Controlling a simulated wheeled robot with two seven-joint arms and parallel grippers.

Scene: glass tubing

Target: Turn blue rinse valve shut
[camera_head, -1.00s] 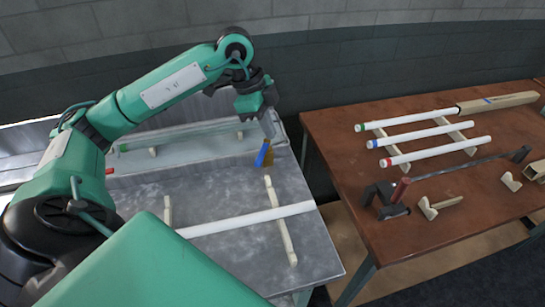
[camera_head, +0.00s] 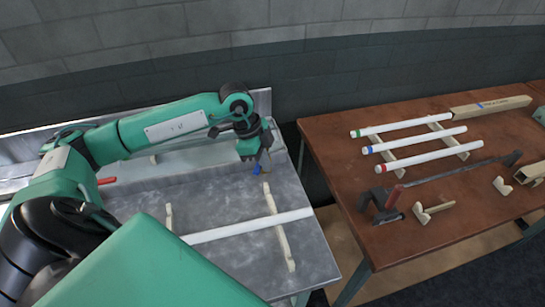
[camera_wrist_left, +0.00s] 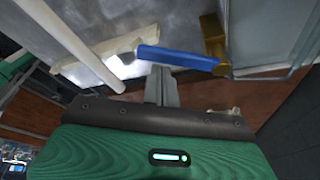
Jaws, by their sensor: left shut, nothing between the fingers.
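The blue rinse valve handle (camera_head: 257,169) sits at the right end of the metal sink's front wall, partly hidden by my left gripper in the head view. In the left wrist view the blue lever (camera_wrist_left: 178,58) runs sideways from its brass valve body (camera_wrist_left: 214,42). My left gripper (camera_wrist_left: 161,82) is shut and empty, its fingertips close beside the lever near its middle. I cannot tell whether they touch it. In the head view this gripper (camera_head: 262,160) points down over the valve. My right gripper is not in view.
A red handle (camera_head: 106,181) is at the sink's left. A white tube (camera_head: 250,226) lies across two wooden rests on the metal bench (camera_head: 225,262). The brown table (camera_head: 330,150) at right holds several capped tubes and a long rod. A gap separates bench and table.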

